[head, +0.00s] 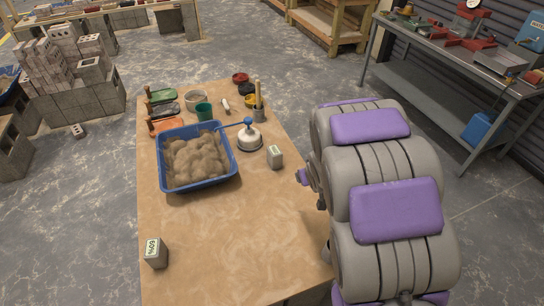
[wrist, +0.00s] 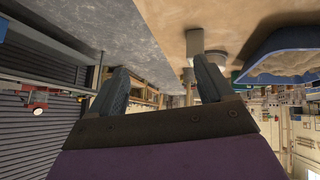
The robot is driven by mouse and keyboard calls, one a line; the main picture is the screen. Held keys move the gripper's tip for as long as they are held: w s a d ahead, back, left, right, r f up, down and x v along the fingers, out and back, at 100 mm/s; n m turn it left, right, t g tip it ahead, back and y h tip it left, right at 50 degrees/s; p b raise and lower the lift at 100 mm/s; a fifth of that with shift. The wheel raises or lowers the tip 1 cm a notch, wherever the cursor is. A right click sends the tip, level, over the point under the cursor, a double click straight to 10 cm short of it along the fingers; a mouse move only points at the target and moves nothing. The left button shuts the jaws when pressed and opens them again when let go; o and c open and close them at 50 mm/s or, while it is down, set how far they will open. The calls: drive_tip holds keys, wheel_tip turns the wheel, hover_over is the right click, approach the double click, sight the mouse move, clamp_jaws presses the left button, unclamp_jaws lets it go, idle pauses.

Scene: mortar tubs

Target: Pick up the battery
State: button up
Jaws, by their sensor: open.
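Two small grey blocks with pale label faces stand on the table, and I cannot tell for sure which is the battery. One block (head: 155,253), marked "50%", is at the table's near left corner. The other block (head: 275,157) is right of the blue tub, near the table's right edge. A pale block (wrist: 195,42), probably this second one, shows in the wrist view, beyond the right fingertip. My gripper (wrist: 160,66) is open and empty, with its two dark fingers apart. In the head view my arm hides most of it.
A blue tub (head: 203,187) of sandy mortar sits on the wooden table (head: 215,245). Trowels, cups and a brush holder (head: 258,112) fill the back. The table's front middle is clear.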

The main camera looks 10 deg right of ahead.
drive_tip(key=w+f+n+t+y+p, duration=0.1)
drive_tip(key=w+f+t+y+p, duration=0.1)
drive_tip(key=w+f+t, duration=0.3)
drive_tip(key=y, duration=0.2)
approach(277, 154)
drive_tip(key=b+x, duration=0.1)
drive_tip(key=x, duration=0.6)
drive_tip(key=shift+w+a+f+b, duration=0.1)
drive_tip(key=shift+a+f+b, duration=0.05)
drive_tip(key=shift+b, duration=0.15)
drive_tip(key=shift+w+d+f, duration=0.15)
drive_tip(key=shift+w+d, duration=0.15)
drive_tip(key=shift+w, duration=0.05)
drive_tip(key=shift+w+f, duration=0.1)
drive_tip(key=shift+w, duration=0.2)
drive_tip(key=shift+a+b+x, duration=0.2)
drive_tip(key=shift+b+x, duration=0.2)
drive_tip(key=shift+x, duration=0.7)
drive_tip(key=shift+a+b+x, duration=0.2)
drive_tip(key=shift+b+x, duration=0.15)
drive_tip(key=shift+x, duration=0.75)
drive_tip(key=shift+d, duration=0.15)
drive_tip(key=shift+c, duration=0.4)
drive_tip(key=shift+d, duration=0.1)
drive_tip(key=c, duration=1.3)
